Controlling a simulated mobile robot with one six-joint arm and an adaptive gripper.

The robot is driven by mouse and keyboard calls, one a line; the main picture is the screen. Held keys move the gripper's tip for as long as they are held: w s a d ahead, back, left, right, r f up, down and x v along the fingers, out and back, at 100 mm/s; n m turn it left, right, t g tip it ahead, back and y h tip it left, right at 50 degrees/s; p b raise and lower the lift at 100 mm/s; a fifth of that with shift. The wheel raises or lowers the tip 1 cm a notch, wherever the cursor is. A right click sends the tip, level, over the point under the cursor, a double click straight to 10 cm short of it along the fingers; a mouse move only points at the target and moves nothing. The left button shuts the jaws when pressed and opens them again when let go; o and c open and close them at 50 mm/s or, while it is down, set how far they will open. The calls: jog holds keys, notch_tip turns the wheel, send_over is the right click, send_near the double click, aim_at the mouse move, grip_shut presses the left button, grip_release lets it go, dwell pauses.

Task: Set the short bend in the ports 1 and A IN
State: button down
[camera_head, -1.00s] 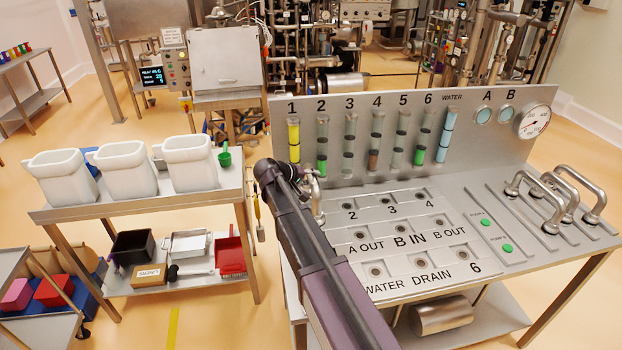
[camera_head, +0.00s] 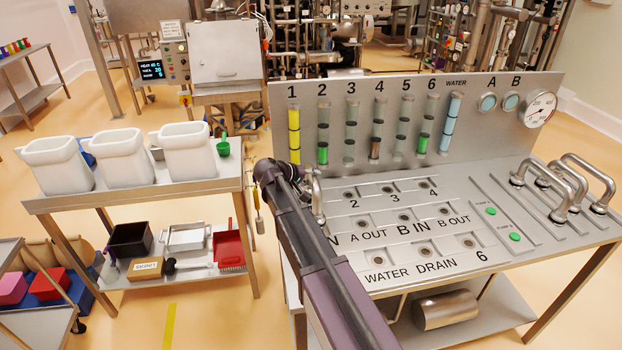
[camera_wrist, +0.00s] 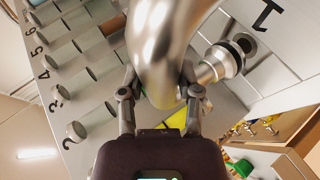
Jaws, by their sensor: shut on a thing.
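The short bend (camera_wrist: 160,45) is a polished steel curved tube, held between the fingertips of my gripper (camera_wrist: 162,90) in the wrist view. One flanged end (camera_wrist: 222,62) is close to the round hole of port 1 (camera_wrist: 244,44), beside the printed 1. I cannot tell whether it touches or sits in it. The other end is out of sight. In the head view a piece of the bend (camera_head: 317,196) shows beyond my arm at the panel's left edge. My arm hides port 1 and most of the A IN label; only its N (camera_head: 333,240) shows.
The panel (camera_head: 460,200) has open ports marked 2, 3, 4, A OUT, B IN, B OUT, WATER, DRAIN and 6. Several steel bends (camera_head: 570,185) stand at its right. Upright sight tubes (camera_head: 322,138) line the back plate. A trolley with white bins (camera_head: 122,160) stands left.

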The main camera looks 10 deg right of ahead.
jog(key=shift+f+b, duration=1.2)
jog(key=shift+f, duration=0.2)
jog(key=shift+c, duration=1.1)
grip_release()
jog(key=shift+s, duration=0.1)
